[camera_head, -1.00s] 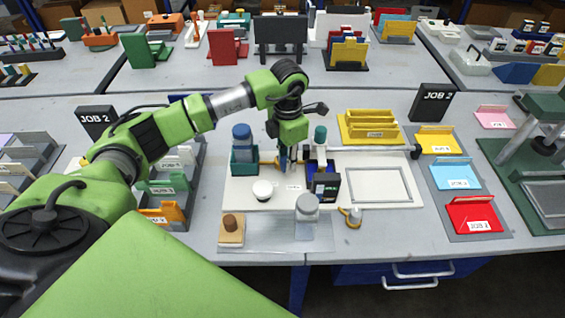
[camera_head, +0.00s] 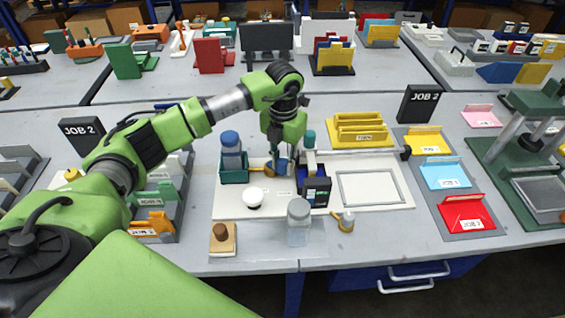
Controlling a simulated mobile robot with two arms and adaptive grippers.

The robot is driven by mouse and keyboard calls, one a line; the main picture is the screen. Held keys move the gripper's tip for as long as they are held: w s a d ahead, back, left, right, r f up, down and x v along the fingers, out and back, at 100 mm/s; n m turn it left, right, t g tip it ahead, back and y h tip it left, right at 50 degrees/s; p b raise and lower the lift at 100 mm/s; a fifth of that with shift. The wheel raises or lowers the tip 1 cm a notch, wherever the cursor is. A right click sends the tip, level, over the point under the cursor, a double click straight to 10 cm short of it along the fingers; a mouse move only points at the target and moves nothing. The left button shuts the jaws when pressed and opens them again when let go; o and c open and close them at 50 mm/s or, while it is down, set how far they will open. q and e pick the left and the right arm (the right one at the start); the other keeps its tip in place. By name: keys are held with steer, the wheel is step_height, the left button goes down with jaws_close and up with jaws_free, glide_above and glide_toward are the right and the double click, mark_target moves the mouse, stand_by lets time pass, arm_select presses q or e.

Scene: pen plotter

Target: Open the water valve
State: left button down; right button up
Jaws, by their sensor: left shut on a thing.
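My left gripper (camera_head: 279,163) points down over the white board (camera_head: 230,206). It is shut on a small blue piece (camera_head: 282,164), which looks like the water valve's handle; the fingers partly hide it. A brass fitting (camera_head: 263,171) lies just left of the fingers, beside a teal holder (camera_head: 235,174) with a blue-capped bottle (camera_head: 231,143). How far the valve is turned cannot be made out. My right gripper is not in view.
A dark box (camera_head: 317,191) stands close to the right of the gripper. A white round knob (camera_head: 252,197), a grey-lidded jar (camera_head: 299,215) and a brown stamp (camera_head: 222,240) stand nearer the front. A yellow rack (camera_head: 360,131) is behind right. The framed area (camera_head: 370,187) is empty.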

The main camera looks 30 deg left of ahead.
mark_target(283, 160)
arm_select(q)
steer(key=shift+w, duration=0.1)
steer(key=c, duration=1.8)
jaws_free()
steer(key=shift+r, duration=0.1)
step_height(283, 160, up, 12)
steer(key=shift+f, duration=0.1)
